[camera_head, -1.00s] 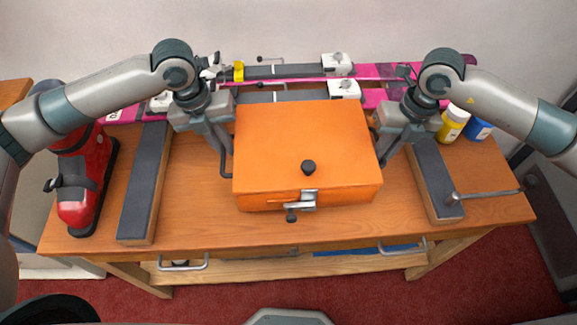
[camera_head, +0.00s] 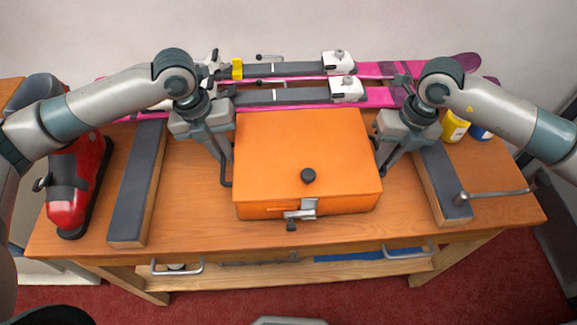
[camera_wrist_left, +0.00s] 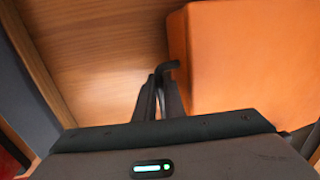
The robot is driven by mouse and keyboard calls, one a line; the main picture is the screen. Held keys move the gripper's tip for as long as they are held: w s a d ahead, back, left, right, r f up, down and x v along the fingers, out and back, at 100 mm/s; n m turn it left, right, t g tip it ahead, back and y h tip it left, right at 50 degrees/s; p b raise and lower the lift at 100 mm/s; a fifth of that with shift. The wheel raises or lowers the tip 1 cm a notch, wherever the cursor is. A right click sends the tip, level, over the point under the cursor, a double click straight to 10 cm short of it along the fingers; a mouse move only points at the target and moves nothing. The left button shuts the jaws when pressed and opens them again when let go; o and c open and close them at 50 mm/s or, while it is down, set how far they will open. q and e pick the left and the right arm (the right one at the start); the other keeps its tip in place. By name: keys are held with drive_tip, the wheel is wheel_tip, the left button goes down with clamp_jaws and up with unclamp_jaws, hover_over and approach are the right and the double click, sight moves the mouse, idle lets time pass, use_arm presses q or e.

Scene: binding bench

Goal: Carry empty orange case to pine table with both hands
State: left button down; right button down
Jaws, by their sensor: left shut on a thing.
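The orange case (camera_head: 300,150) is closed and level over the middle of the wooden bench (camera_head: 190,215); I cannot tell whether its underside touches the top. It has a black knob and a metal front latch. My left gripper (camera_head: 226,160) is shut on the black handle at its left side. In the left wrist view the handle (camera_wrist_left: 168,68) shows between the fingers, beside the case (camera_wrist_left: 245,60). My right gripper (camera_head: 384,160) is at the right side, its fingers together at the handle there, which is mostly hidden. The inside of the case is hidden.
Pink skis (camera_head: 385,97) with bindings lie behind the case. A red boot (camera_head: 72,190) and a grey-topped block (camera_head: 138,185) are at left. Another block (camera_head: 448,190) with a metal tool is at right, near a yellow bottle (camera_head: 455,127). The front strip is narrow.

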use_arm(q)
drive_tip(key=shift+a+f+b, duration=0.1)
drive_tip(key=shift+f+b, duration=0.25)
drive_tip(key=shift+f, duration=0.05)
use_arm(e)
drive_tip(key=shift+d+f, duration=0.1)
drive_tip(key=shift+f, duration=0.35)
use_arm(q)
drive_tip(key=shift+f, duration=0.1)
use_arm(e)
drive_tip(key=shift+f, duration=0.1)
use_arm(q)
drive_tip(key=c, duration=1.8)
unclamp_jaws()
drive_tip(key=shift+c, duration=0.2)
use_arm(e)
drive_tip(key=c, duration=1.8)
unclamp_jaws()
drive_tip(key=shift+c, duration=0.2)
use_arm(q)
drive_tip(key=shift+o, duration=0.2)
